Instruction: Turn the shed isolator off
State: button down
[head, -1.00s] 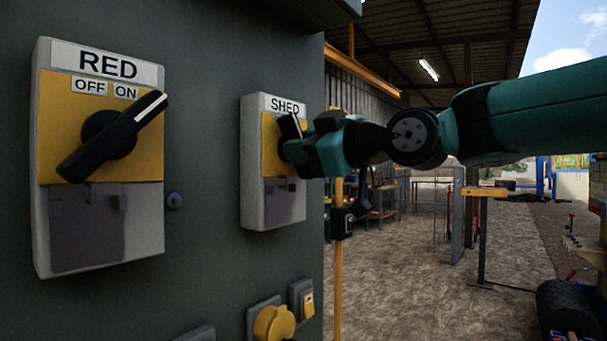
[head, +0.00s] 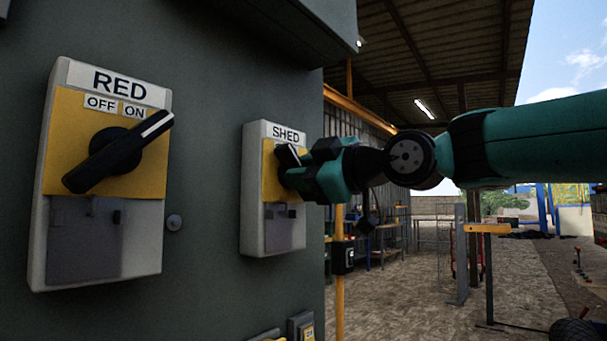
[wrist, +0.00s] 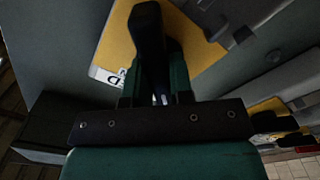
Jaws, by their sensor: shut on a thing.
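The shed isolator (head: 252,222) is a pale box with a yellow plate and a SHED label, on the grey cabinet wall in the head view. My gripper (head: 290,172) is at its black rotary handle and covers most of it. In the wrist view the black handle (wrist: 148,40) stands between the two fingers of my gripper (wrist: 156,90), which is shut on it. The yellow plate (wrist: 115,50) lies behind. The OFF and ON marks of this isolator are mostly hidden, so its setting is hard to read.
A larger isolator labelled RED (head: 60,240) is on the same cabinet (head: 205,60) at left, its handle slanting up towards ON. A yellow post (head: 339,290) stands just right of the cabinet. Open ground (head: 400,300) lies to the right, under a shed roof.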

jog(key=c, duration=1)
grip_release()
jog(key=b+v, duration=0.2)
jog(key=v, duration=1.5)
jog(key=shift+s, duration=0.2)
jog(key=shift+d+f, duration=0.1)
jog(key=shift+d, duration=0.05)
